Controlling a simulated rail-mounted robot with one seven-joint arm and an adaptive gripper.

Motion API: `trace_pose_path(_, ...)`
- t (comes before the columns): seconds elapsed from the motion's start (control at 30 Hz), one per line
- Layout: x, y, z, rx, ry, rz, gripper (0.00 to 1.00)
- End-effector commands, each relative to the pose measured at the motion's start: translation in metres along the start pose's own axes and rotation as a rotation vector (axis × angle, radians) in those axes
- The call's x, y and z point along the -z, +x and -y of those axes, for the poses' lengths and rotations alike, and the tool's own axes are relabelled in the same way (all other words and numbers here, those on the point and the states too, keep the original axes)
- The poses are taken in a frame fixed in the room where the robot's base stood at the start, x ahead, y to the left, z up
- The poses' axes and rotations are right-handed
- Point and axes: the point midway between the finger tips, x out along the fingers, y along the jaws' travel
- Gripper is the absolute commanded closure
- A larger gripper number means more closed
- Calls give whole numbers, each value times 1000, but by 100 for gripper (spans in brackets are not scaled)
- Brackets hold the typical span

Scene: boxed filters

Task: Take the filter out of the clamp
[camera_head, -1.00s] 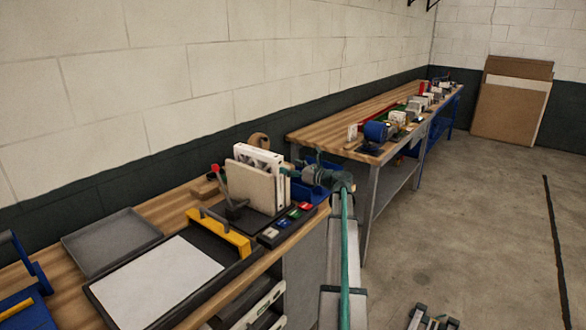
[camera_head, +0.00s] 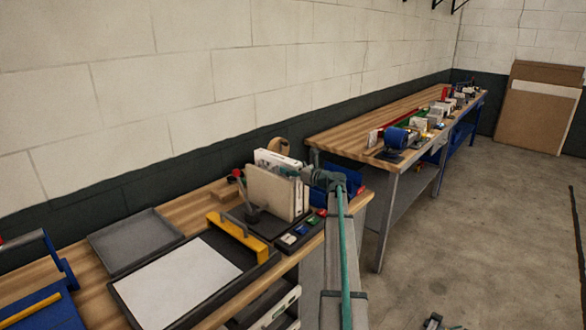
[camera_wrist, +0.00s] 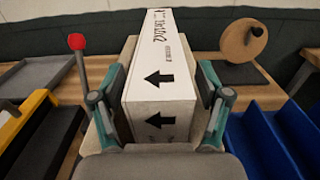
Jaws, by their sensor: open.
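The filter is a white box with black print and arrows (camera_wrist: 160,85), standing upright in the wrist view. My gripper (camera_wrist: 159,98) is open, with one green-grey finger on each side of the filter's near end. I cannot tell whether the fingers touch it. In the head view, the filter's white top (camera_head: 276,157) shows behind a beige plate (camera_head: 270,192), and my gripper (camera_head: 306,178) is at its right end. The clamp's red-knobbed lever (camera_head: 238,174) stands left of the plate. The filter's lower part is hidden.
A tape roll (camera_wrist: 243,42) and blue bin (camera_wrist: 275,128) stand to the right. Small coloured blocks (camera_head: 314,221) line the bench's front.

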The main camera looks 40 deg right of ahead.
Motion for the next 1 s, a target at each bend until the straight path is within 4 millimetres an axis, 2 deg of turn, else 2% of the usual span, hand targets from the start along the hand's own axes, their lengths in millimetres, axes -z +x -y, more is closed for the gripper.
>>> trace_pose_path(0.1,0,0,0,0,0,0,24)
trace_pose_path(0.5,0,0,0,-1,0,0,91)
trace_pose_path(1.0,0,2,-11,-5,0,0,92)
